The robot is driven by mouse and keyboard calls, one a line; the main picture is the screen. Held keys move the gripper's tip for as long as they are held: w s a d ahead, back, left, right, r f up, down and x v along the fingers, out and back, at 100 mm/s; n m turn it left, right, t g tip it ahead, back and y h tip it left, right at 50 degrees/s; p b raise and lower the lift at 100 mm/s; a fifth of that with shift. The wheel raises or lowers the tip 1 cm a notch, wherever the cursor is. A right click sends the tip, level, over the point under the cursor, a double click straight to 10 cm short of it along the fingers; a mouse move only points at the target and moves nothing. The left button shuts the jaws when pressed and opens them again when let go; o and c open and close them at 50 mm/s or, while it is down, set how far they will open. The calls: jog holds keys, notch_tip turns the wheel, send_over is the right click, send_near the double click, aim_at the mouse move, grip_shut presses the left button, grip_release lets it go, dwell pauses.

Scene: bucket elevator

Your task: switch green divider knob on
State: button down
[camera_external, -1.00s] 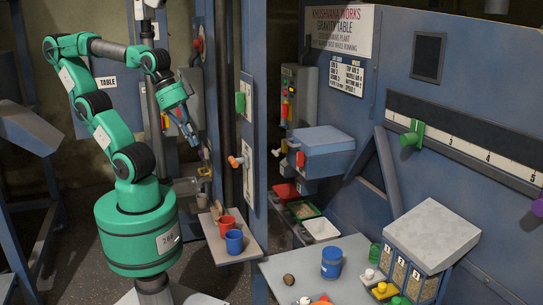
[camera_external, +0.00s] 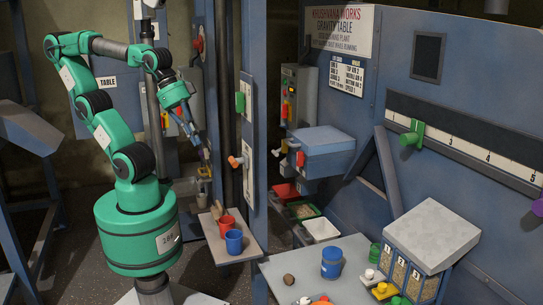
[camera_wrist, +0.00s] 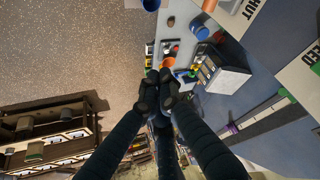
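The green divider knob (camera_external: 411,134) sits near the left end of a long white numbered scale (camera_external: 478,151) on the blue gravity table wall. My gripper (camera_external: 205,157) hangs pointing down at the left, far from the knob, with a blue post between them. In the wrist view the dark fingertips of my gripper (camera_wrist: 160,86) meet and look shut, with nothing seen between them. The scale also shows in the wrist view (camera_wrist: 262,113), with a purple knob (camera_wrist: 232,128) on it.
A purple knob (camera_external: 538,207) sits at the scale's right end. Red (camera_external: 227,223) and blue (camera_external: 234,241) cups stand on a small shelf near my base. A grey box (camera_external: 432,235) with sample windows and a blue jar (camera_external: 331,263) stand on the front table. A blue post (camera_external: 253,125) rises mid-scene.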

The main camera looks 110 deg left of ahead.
jog(key=w+r+n+t+p, duration=0.15)
jog(key=w+r+n, duration=0.25)
jog(key=w, duration=0.9)
jog(key=w+a+r+n+t+y+p, duration=0.1)
jog(key=w+r+n+t, duration=0.3)
jog(key=w, duration=1)
jog(key=w+r+n+t+p, duration=0.15)
jog(key=w+r+n, duration=0.35)
jog(key=w, duration=0.8)
jog(key=w+a+f+n+y+p, duration=0.1)
jog(key=w+a+f+n+y, duration=0.15)
jog(key=w+a+n, duration=0.3)
jog(key=w+a+f+n+y, duration=0.1)
jog(key=w+a+n+y, duration=0.35)
jog(key=w, duration=0.25)
jog(key=a+f+n+g+y+p, duration=0.2)
jog(key=a+f+n+g+y, duration=0.3)
jog(key=a+f+n, duration=0.5)
jog(key=shift+a+f+y, duration=0.9)
jog(key=shift+a+y, duration=0.3)
jog(key=shift+y, duration=0.1)
